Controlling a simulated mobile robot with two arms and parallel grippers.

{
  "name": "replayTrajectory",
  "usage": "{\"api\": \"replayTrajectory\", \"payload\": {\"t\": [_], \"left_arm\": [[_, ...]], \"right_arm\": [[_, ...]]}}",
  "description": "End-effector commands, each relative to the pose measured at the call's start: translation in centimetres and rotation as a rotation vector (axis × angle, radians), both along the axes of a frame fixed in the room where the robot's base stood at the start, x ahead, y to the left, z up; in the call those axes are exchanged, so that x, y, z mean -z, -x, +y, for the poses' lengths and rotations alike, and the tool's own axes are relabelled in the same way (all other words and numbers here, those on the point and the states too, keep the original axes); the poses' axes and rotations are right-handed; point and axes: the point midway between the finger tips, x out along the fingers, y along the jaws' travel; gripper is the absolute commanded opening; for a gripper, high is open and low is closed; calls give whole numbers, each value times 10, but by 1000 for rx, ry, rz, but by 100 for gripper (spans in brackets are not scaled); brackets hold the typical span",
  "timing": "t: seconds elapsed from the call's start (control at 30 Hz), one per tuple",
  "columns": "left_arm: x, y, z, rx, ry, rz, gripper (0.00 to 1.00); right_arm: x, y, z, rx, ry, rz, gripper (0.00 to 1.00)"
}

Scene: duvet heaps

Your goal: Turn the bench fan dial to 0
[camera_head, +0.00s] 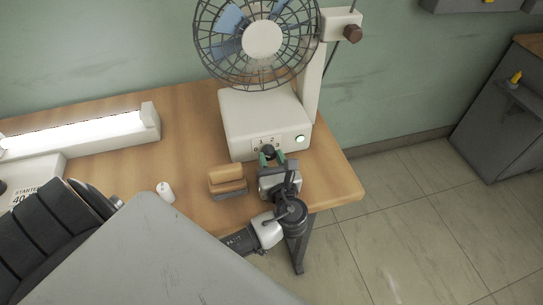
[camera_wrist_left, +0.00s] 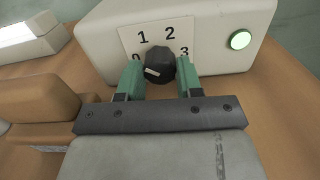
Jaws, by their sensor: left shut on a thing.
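The bench fan (camera_head: 262,105) stands on the wooden bench with its cream base facing me. Its black dial (camera_wrist_left: 160,64) sits on a white plate (camera_wrist_left: 134,37) printed 0, 1, 2 and 3, with 0 at left and 3 at right. A white mark shows on the lower left of the dial's face; I cannot tell exactly which number it points to. The dial shows small in the head view (camera_head: 268,150). My left gripper (camera_wrist_left: 159,74) has its green fingers shut on the dial, one on each side. My right gripper is not in view.
A round light-green button (camera_wrist_left: 240,39) is right of the dial. A brown block (camera_head: 227,180) lies just left of my gripper, and a small white cylinder (camera_head: 165,191) further left. A lit lamp (camera_head: 80,138) lies at left. The bench's (camera_head: 338,186) right end is clear.

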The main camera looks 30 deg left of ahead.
Motion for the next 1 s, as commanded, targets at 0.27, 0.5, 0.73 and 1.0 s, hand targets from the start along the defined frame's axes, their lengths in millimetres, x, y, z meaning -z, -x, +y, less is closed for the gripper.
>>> {"api": "replayTrajectory", "payload": {"t": [0.27,0.5,0.73,1.0], "left_arm": [[0,0,0,-1,172,-199,12],[1,1,0,-1,297,-345,12],[1,0,0,-1,378,-442,12],[0,1,0,-1,422,-496,12]], "right_arm": [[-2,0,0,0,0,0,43],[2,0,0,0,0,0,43],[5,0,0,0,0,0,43],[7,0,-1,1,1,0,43]]}}
